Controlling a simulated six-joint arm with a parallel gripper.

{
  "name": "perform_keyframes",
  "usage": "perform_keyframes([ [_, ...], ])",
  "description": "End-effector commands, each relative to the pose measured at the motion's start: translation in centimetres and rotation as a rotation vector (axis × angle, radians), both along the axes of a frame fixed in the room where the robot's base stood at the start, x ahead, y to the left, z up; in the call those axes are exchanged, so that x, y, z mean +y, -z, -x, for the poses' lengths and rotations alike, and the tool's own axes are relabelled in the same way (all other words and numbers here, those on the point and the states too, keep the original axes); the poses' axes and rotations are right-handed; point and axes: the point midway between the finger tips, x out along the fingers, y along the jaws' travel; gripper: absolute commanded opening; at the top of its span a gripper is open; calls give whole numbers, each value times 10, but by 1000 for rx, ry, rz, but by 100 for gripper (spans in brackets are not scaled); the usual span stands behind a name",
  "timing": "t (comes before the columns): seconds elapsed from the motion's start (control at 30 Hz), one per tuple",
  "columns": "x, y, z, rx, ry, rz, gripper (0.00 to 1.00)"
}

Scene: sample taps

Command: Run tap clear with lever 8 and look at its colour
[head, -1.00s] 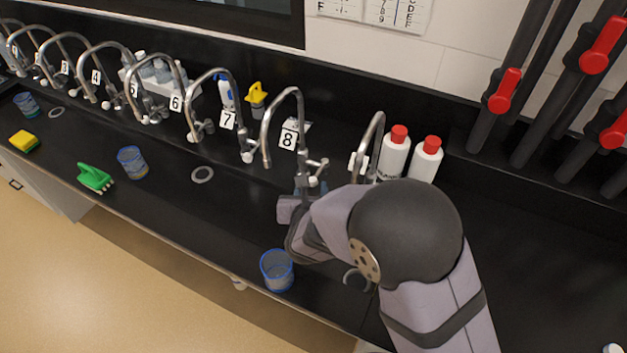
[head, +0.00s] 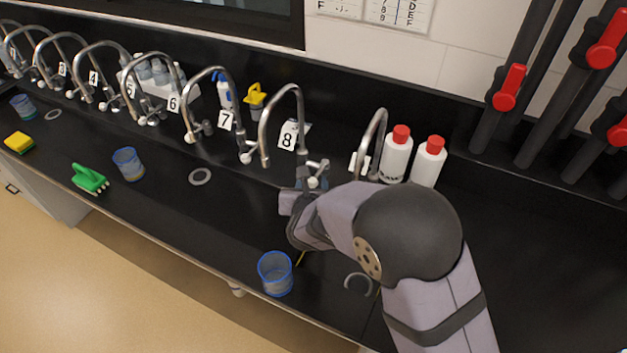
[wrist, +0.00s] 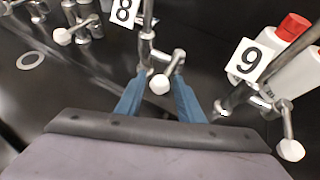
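Tap 8 (head: 283,90) is a curved metal tap beside the card marked 8 (head: 288,135). The card also shows at the top of the wrist view (wrist: 125,10). Lever 8 (wrist: 160,84) has a round white knob low on the tap's post. My gripper (wrist: 158,103) has two blue fingers standing apart, one on each side of the knob. No firm contact can be made out. In the head view my own arm hides most of the gripper and part of the tap's base. No running water can be made out at this tap.
Card 9 (wrist: 247,60) and its tap, with a white-knobbed lever (wrist: 290,150), stand close on the right. White bottles with red caps (head: 397,155) are behind it. A blue-rimmed beaker (head: 275,274) stands near the counter's front edge. Tap 7 (head: 212,100) is on the left.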

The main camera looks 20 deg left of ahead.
Motion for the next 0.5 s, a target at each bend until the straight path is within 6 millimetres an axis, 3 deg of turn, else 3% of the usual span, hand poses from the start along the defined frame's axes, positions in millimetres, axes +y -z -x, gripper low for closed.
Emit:
perform_keyframes([
  [0.5,-16,-26,39,0,-2,-1,34],
])
